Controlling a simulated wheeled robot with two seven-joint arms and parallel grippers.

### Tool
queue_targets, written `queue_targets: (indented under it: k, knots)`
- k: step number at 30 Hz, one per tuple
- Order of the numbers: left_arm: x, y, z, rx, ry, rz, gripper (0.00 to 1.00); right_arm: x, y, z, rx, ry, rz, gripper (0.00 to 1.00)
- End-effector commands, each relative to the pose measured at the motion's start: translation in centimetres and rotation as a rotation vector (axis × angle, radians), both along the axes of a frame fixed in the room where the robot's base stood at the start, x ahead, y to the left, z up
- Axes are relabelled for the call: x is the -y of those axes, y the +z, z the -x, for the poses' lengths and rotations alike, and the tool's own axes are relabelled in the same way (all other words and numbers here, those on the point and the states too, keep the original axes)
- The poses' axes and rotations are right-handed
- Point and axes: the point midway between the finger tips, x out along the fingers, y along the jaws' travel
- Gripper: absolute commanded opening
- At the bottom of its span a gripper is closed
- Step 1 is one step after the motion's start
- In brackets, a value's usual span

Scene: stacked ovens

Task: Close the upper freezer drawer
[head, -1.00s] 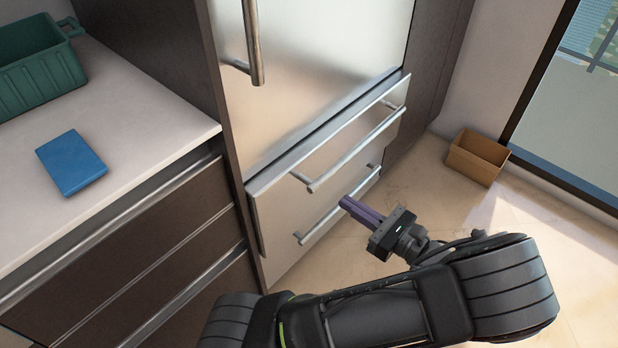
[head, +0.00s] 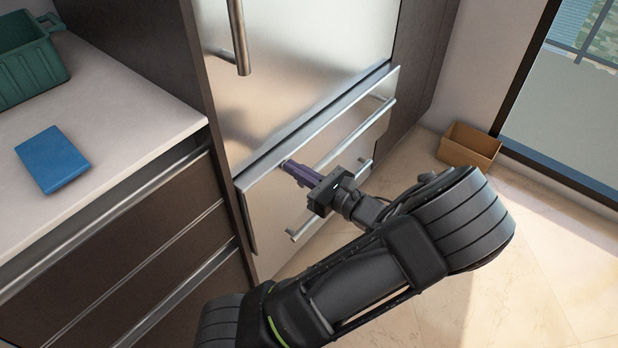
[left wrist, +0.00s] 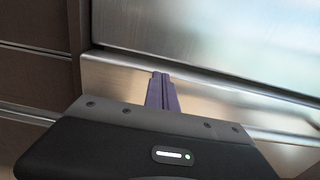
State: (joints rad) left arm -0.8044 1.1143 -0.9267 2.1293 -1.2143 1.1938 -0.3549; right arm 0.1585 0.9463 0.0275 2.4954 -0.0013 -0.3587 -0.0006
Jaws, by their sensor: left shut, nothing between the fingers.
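The upper freezer drawer (head: 343,122) is a brushed-metal front with a long bar handle, below the tall fridge door (head: 300,50). It stands slightly out, with a dark gap along its top edge. My left gripper (head: 286,164) is shut and empty, its purple fingers pointing at the drawer front near the left end of the handle. In the left wrist view the closed fingers (left wrist: 161,78) overlap the drawer front (left wrist: 115,75); I cannot tell whether they touch it. The left part of the handle is hidden behind the gripper. My right gripper is not in view.
The lower drawer (head: 270,225) with its own handle is under the upper one. At left a white counter (head: 110,125) holds a blue book-like block (head: 53,159) and a green crate (head: 28,65). A tan box (head: 468,146) stands on the floor at right.

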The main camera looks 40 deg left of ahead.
Motion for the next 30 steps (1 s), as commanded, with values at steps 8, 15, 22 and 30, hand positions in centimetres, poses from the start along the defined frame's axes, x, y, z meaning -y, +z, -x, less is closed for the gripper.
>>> queue_targets:
  k: [8, 15, 22, 30]
  knots:
    - [-0.4, 0.0, 0.0, 0.0, -0.001, 0.0, 0.0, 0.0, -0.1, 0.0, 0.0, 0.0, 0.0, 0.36]
    - [-1.4, 0.2, 0.1, 0.001, 0.003, -0.002, 0.0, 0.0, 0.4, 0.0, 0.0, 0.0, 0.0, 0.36]
    - [-4.9, 0.2, 0.1, 0.0, 0.002, -0.002, 0.0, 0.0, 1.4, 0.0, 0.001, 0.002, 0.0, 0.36]
    - [-5.3, 0.2, 0.1, 0.001, 0.001, -0.004, 0.0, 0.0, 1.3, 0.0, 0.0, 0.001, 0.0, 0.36]
